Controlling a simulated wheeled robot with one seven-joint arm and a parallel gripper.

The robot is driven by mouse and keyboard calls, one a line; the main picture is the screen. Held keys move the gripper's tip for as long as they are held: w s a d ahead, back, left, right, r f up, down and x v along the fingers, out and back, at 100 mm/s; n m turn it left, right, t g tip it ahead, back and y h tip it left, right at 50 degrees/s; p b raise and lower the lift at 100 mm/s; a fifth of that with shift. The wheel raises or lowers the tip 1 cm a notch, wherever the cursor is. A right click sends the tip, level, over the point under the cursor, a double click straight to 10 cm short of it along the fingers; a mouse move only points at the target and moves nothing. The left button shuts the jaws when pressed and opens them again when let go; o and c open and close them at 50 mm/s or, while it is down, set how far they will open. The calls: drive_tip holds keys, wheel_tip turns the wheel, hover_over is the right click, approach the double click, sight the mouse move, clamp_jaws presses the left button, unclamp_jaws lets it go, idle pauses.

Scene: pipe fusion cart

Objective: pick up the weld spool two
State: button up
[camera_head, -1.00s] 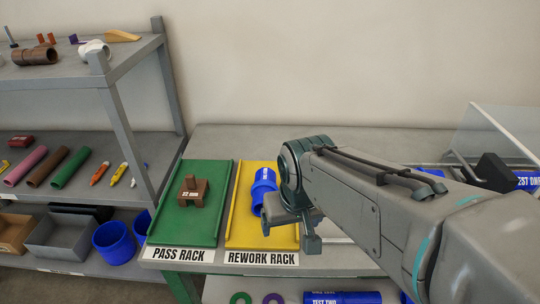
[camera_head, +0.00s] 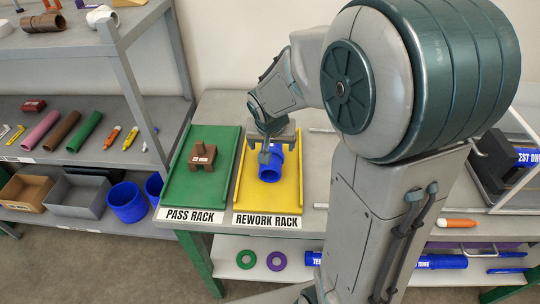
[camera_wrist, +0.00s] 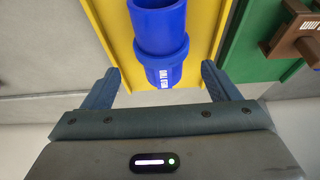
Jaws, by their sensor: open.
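A blue pipe spool (camera_head: 270,172) with a wider collar lies on the yellow rework rack (camera_head: 291,199). In the wrist view the spool (camera_wrist: 160,32) carries a small white label that I cannot read clearly, so I cannot confirm it is weld spool two. My gripper (camera_head: 268,150) is over the rack at the spool's far end. In the wrist view my gripper (camera_wrist: 160,82) is open, with one finger on each side of the spool's collar end. There is visible space between each finger and the spool, and nothing is gripped.
A brown block-shaped part (camera_head: 203,156) sits on the green pass rack (camera_head: 188,195), left of the yellow one. A grey shelf unit (camera_head: 132,80) with several pipes and bins stands at the left. Green (camera_head: 246,259) and purple (camera_head: 277,261) rings lie on the lower shelf.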

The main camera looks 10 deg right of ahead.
sight(271, 150)
drive_tip(key=shift+p+x, duration=0.3)
drive_tip(key=shift+x, duration=3)
drive_tip(key=shift+a, duration=0.2)
drive_tip(key=c, duration=1.1)
